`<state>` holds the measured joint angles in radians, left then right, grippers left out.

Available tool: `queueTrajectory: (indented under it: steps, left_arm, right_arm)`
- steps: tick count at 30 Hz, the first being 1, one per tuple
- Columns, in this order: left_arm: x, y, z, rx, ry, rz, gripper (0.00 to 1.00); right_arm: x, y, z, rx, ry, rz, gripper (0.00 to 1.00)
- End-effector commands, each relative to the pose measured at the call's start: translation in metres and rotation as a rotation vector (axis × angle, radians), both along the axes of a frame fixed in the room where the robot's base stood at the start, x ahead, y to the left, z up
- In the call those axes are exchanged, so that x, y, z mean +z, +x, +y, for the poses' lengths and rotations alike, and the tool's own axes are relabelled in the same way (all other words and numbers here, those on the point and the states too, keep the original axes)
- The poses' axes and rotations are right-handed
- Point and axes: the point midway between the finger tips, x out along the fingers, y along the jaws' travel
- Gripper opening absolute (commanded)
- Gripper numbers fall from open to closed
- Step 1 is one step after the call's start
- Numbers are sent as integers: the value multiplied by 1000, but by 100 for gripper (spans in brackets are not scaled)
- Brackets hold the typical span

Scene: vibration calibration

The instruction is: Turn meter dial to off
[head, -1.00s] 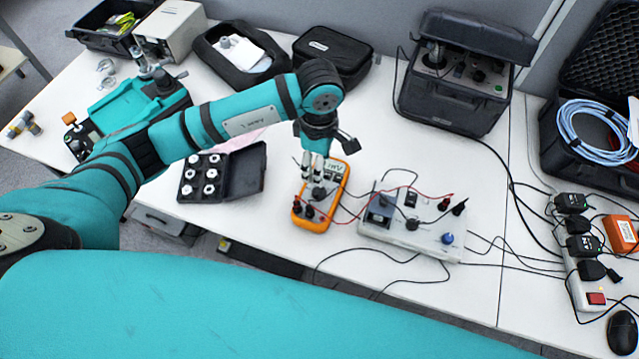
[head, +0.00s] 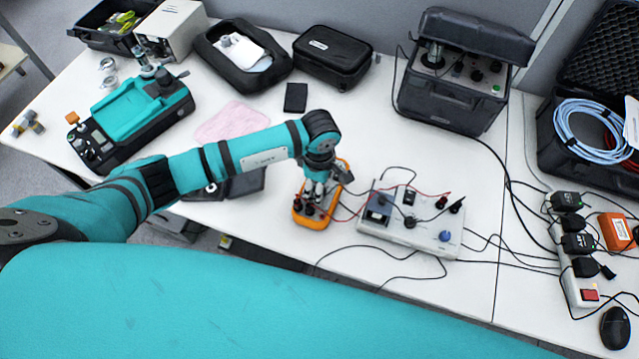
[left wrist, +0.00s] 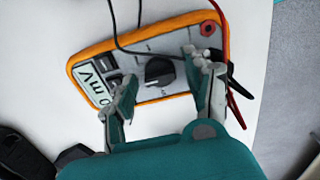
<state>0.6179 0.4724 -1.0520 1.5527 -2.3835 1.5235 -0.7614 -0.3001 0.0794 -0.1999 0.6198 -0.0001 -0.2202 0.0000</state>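The orange-rimmed meter (head: 314,217) lies on the white table in the middle of the head view. In the left wrist view the meter (left wrist: 90,53) shows a grey face, a display reading mV and a round black dial (left wrist: 159,71). My left gripper (head: 316,196) is over the meter in the head view and hides most of its face. In the left wrist view my left gripper (left wrist: 160,88) is open, with its fingertips apart on either side of the dial. I cannot tell whether they touch it. My right gripper does not show.
A grey control box (head: 412,222) with red and black leads stands right of the meter. Black cables run across the table. A black case (head: 333,56), a pink cloth (head: 231,122) and a teal device (head: 135,113) lie behind and left.

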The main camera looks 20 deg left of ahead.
Motion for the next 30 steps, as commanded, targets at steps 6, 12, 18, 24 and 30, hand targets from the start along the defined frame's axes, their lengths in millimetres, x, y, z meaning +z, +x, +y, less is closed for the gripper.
queueTrajectory:
  steps: [6, 12, 18, 24, 30]
  left_arm:
    - [0, 0, 0, 0, 0, 0, 21]
    - [1, 0, 0, 1, 0, 0, 1]
    - [0, 0, 0, 25, 0, 0, 1]
    - [0, 1, 0, 116, -1, -1, 1]
    - [-1, 1, 0, 267, -1, -1, 1]
  right_arm:
    - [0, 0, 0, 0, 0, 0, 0]
    - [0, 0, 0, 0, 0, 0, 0]
    - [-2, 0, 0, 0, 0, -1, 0]
    - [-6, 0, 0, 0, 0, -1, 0]
    - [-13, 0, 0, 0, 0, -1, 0]
